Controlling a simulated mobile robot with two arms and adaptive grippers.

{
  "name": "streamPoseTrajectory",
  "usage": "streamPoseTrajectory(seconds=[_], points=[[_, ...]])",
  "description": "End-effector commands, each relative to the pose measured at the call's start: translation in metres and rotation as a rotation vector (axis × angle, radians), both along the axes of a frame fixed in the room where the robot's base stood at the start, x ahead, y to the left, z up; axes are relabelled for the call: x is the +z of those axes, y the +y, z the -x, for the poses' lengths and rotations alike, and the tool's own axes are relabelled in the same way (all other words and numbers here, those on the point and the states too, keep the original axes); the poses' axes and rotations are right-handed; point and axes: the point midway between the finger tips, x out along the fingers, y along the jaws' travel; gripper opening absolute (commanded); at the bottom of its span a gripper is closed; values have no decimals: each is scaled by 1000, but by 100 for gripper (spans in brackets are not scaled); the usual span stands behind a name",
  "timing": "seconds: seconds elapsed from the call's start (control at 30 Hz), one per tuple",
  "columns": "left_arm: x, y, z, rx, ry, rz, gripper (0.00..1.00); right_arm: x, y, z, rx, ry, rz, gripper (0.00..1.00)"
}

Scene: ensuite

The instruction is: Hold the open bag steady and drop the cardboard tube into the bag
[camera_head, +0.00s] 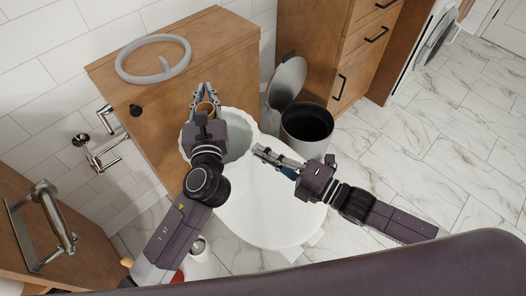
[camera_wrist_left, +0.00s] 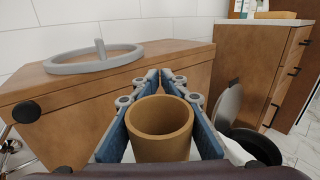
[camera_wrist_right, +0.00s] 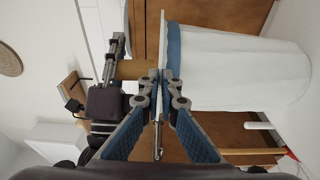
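The white bag (camera_head: 240,143) stands open on a white rounded lid, its scalloped rim partly hidden by my left gripper. My left gripper (camera_head: 206,95) is shut on the brown cardboard tube (camera_head: 206,107), over the bag's far left side. In the left wrist view, the tube (camera_wrist_left: 160,130) sits upright between the blue fingers, its hollow top facing up. My right gripper (camera_head: 262,152) is at the bag's right rim. In the right wrist view, its fingertips (camera_wrist_right: 162,85) close on the rim beside the bag's white wall (camera_wrist_right: 235,70). The bag's bottom is hidden.
The white lid (camera_head: 265,210) is clear in front of the bag. A chrome wall holder (camera_head: 98,150) is at the left.

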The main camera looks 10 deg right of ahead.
Motion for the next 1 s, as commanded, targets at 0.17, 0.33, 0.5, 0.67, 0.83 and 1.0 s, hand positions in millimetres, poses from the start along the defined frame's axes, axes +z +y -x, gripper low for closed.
streamPoseTrajectory(seconds=[0.17, 0.33, 0.5, 0.67, 0.83, 1.0], points=[[0, 0, 0, 0, 0, 0, 36, -1, 0, 0, 0, 1, 1, 0], [0, 0, 0, 0, 0, 0, 39, -1, 0, 0, 0, 1, 1, 0], [0, 0, 2, 0, 1, 0, 39, -1, 0, 0, 0, 1, 1, 0], [-1, 0, 22, -1, 2, -1, 39, -1, 0, 0, 0, 1, 1, 0], [-2, 0, 59, -1, 4, 1, 39, -1, 0, 0, 0, 1, 1, 0], [-1, 0, 93, 0, 3, 1, 39, -1, 0, 0, 0, 1, 1, 0]])
